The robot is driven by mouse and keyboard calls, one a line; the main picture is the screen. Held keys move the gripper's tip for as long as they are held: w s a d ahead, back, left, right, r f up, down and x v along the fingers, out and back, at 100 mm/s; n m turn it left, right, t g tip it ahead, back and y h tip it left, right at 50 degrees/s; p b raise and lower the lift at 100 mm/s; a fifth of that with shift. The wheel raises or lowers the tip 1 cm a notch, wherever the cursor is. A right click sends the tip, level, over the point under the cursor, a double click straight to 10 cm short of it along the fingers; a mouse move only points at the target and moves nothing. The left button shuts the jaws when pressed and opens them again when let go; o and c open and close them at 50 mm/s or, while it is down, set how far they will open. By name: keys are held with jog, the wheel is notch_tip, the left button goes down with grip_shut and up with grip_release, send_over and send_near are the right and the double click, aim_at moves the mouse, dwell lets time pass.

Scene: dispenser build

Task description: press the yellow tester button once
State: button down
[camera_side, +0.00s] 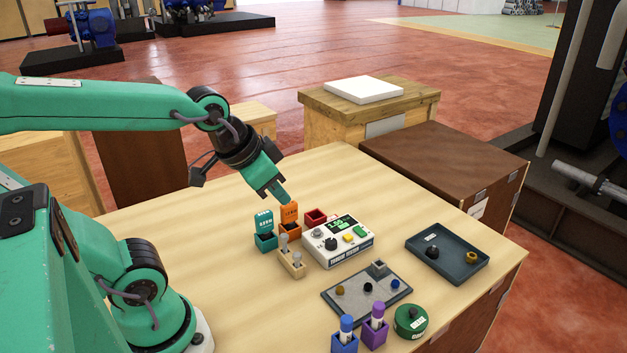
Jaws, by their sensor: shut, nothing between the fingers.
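The tester (338,254) is a white box with a lit green screen (340,224), a dark knob and small coloured buttons on its sloped top. The yellow button (359,230) sits at the right of that top, beside a green one. My gripper (286,199) is shut and empty. It points down and to the right, up and left of the tester in the picture, apart from the yellow button. Its tip overlaps the orange holder in the picture; I cannot tell the gap between them.
Teal (264,228) and orange (290,217) holders and a red bin (315,217) stand close by the tester. A wooden block with pegs (291,265) is in front. A grey plate (345,303), a dark tray (468,265), a green round container (411,321) and blue and purple holders stand nearer.

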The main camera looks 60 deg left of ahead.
jog(key=w+a+f+m+t, duration=0.1)
jog(key=w+f+m, duration=0.2)
jog(key=w, duration=0.7)
jog(key=m+t, duration=0.2)
jog(key=m, duration=0.2)
send_over(348, 237)
notch_tip(348, 237, down, 6)
jog(key=shift+s+a+y, duration=0.15)
jog(key=shift+s+y, duration=0.15)
jog(key=shift+s, duration=0.15)
jog(key=shift+f, duration=0.1)
jog(key=shift+f, duration=0.1)
jog(key=shift+f, duration=4.3)
jog(key=shift+f, duration=0.95)
jog(key=shift+r, duration=0.95)
